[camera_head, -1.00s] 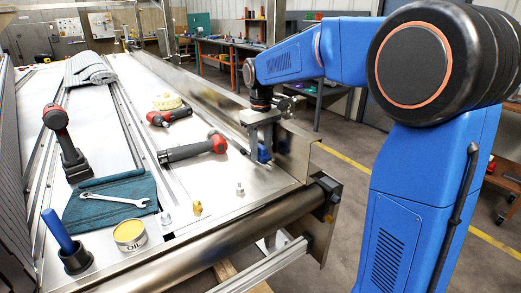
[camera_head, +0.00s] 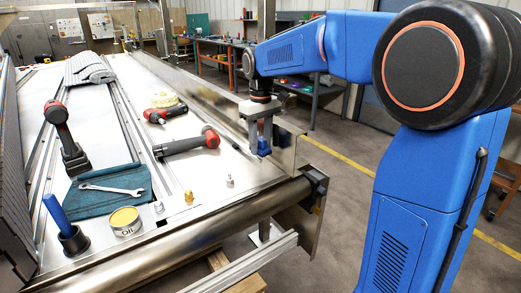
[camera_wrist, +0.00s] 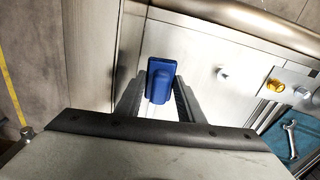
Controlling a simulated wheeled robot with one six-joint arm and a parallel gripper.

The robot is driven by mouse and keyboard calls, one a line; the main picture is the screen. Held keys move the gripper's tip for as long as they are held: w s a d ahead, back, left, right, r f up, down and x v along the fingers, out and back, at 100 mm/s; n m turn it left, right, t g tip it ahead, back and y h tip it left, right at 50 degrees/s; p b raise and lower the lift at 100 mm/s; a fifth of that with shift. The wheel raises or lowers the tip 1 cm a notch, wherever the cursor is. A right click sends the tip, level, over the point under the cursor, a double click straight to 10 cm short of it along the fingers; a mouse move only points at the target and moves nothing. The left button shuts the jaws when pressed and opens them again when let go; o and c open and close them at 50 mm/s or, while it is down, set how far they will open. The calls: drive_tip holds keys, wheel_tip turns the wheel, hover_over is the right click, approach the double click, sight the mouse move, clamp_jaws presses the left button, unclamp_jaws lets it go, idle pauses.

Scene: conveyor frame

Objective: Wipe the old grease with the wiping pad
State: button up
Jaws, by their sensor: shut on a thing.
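My gripper (camera_head: 263,148) is over the right side of the metal conveyor bed, close to the side rail. It is shut on the blue wiping pad (camera_wrist: 161,78), which sits between the two fingers in the wrist view; a little of the pad also shows below the fingers in the head view (camera_head: 264,147). I cannot tell whether its underside touches the metal. I cannot make out the old grease clearly in either view; the area under the pad and gripper is hidden.
A red-and-black tool (camera_head: 188,145) lies left of the gripper. Small fittings (camera_head: 189,197), an oil tin (camera_head: 125,221), a wrench (camera_head: 112,189) on a teal cloth and a blue-handled item in a black cup (camera_head: 74,240) stand nearer the front. A metal side rail (camera_head: 205,88) borders the bed.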

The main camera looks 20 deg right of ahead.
drive_tip(key=shift+r, duration=2.6)
drive_tip(key=shift+a, duration=0.1)
